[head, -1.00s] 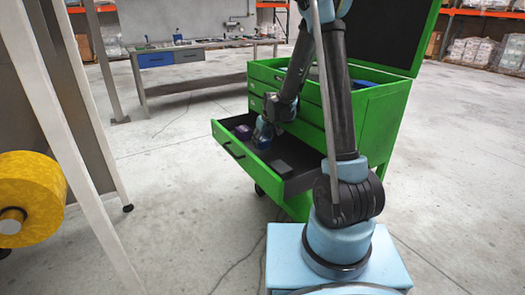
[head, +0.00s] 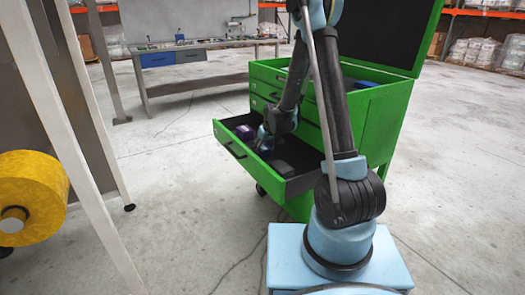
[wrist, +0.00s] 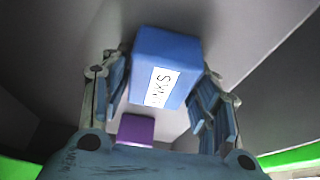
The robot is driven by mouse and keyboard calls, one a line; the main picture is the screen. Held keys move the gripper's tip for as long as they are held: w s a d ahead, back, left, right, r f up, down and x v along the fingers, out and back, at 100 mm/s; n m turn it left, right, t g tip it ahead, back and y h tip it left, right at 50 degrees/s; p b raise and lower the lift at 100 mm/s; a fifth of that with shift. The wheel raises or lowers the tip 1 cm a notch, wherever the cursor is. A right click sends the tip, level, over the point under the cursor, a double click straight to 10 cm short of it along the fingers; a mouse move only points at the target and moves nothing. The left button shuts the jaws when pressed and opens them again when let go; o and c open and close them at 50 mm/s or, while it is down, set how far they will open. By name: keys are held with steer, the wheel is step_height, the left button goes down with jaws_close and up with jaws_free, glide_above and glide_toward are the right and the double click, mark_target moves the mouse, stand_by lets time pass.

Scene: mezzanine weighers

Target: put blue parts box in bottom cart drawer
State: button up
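The blue parts box (wrist: 165,58), with a white lettered label, sits between the two fingers of my gripper (wrist: 167,75) in the wrist view. In the head view my gripper (head: 265,139) is down inside the open bottom drawer (head: 232,152) of the green cart (head: 374,118). The box is mostly hidden there by the gripper. I cannot tell whether it touches the drawer floor.
A purple box (head: 244,131) lies in the drawer left of my gripper, and a dark block (head: 282,168) lies nearer the front right. A workbench (head: 205,48) stands behind, and a yellow roll (head: 32,197) is at left.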

steer(key=shift+o, duration=0.2)
steer(key=shift+r, duration=0.1)
steer(key=v, duration=1.2)
steer(key=s+d+r+m, duration=0.2)
steer(key=s+d+r, duration=0.4)
steer(key=s+d, duration=0.2)
steer(key=s+d+m, duration=0.1)
steer(key=s+d, duration=0.3)
steer(key=s, duration=0.5)
steer(key=s+d+f+m+g+h, duration=0.1)
steer(key=s+d, duration=0.4)
steer(key=s, duration=0.5)
steer(key=s+d+f+m+h, duration=0.1)
steer(key=s+d, duration=0.3)
steer(key=s, duration=0.6)
steer(key=shift+d+m, duration=0.2)
steer(key=shift+m, duration=0.6)
steer(key=shift+f, duration=0.15)
